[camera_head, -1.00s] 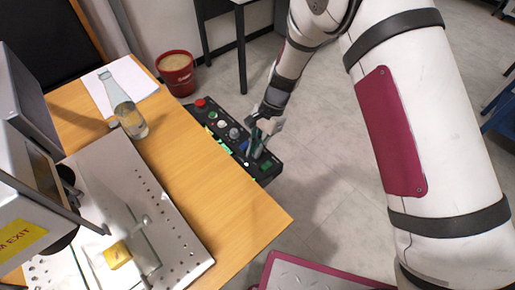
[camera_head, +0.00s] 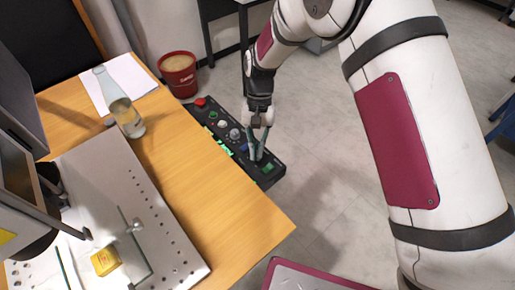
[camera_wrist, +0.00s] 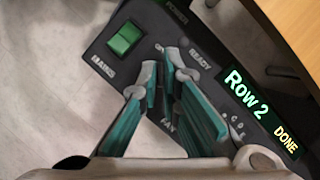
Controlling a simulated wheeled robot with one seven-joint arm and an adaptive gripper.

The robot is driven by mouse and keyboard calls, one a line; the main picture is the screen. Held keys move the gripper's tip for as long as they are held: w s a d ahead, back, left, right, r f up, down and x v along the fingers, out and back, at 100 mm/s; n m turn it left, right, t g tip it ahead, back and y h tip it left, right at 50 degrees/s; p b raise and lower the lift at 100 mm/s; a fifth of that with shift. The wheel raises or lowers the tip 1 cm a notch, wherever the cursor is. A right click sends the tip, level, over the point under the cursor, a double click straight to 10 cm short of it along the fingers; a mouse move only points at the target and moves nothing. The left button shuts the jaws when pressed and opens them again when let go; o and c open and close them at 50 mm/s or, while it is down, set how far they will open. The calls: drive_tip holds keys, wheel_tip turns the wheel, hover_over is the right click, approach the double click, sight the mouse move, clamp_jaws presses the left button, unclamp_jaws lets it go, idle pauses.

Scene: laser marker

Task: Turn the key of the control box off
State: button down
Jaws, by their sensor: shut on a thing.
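The control box (camera_head: 225,146) is a long black panel along the right edge of the wooden table, with a red button, round knobs and a green switch. In the wrist view its face (camera_wrist: 183,18) carries a green switch (camera_wrist: 124,38), the labels MAINS, ON, READY and FAN, and a lit display (camera_wrist: 246,92) reading "Row 2 DONE". My gripper (camera_head: 256,156) points down onto the near end of the box. In the wrist view its teal-padded fingers (camera_wrist: 168,78) are closed around the key, near the ON label. The key is mostly hidden between the fingertips, so its angle cannot be told.
A red bucket (camera_head: 178,78) stands behind the box. The floor to the right of the box is clear.

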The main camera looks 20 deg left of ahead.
drive_tip(key=shift+n, duration=0.3)
drive_tip(key=c, duration=1.8)
unclamp_jaws()
drive_tip(key=shift+r, duration=0.1)
drive_tip(key=v, duration=1.1)
drive_tip(key=shift+w+a+r, duration=0.15)
drive_tip(key=shift+w+r, duration=0.1)
drive_tip(key=shift+r, duration=0.1)
